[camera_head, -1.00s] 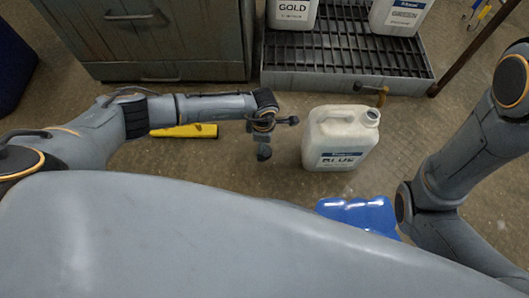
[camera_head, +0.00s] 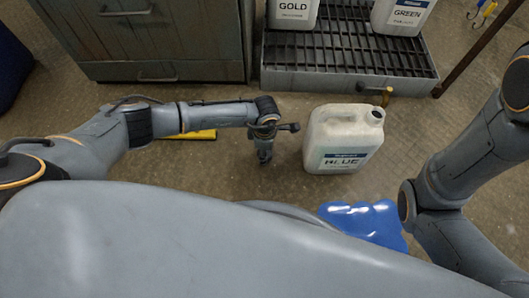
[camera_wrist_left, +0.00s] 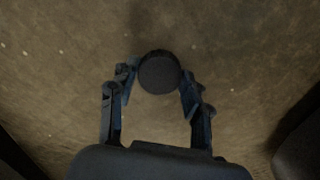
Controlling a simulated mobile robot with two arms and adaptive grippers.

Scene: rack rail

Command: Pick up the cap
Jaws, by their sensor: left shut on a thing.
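The cap (camera_wrist_left: 159,73) is round and dark, seen from above in the left wrist view. My left gripper (camera_wrist_left: 158,90) has a finger on each side of it and is shut on it. In the head view my left gripper (camera_head: 264,158) points down at the floor just left of the white jug labelled BLUE (camera_head: 342,140); the cap is hidden there by the gripper. The jug stands upright with its mouth uncapped at the top right. My right arm comes in at the right, but its gripper is out of view.
A blue puddle (camera_head: 365,222) lies on the floor in front of the jug. A grated pallet (camera_head: 345,82) behind bears jugs labelled GOLD (camera_head: 293,12) and GREEN (camera_head: 402,14). A grey cabinet (camera_head: 160,40) stands at back left. A yellow object (camera_head: 200,135) lies behind my left arm.

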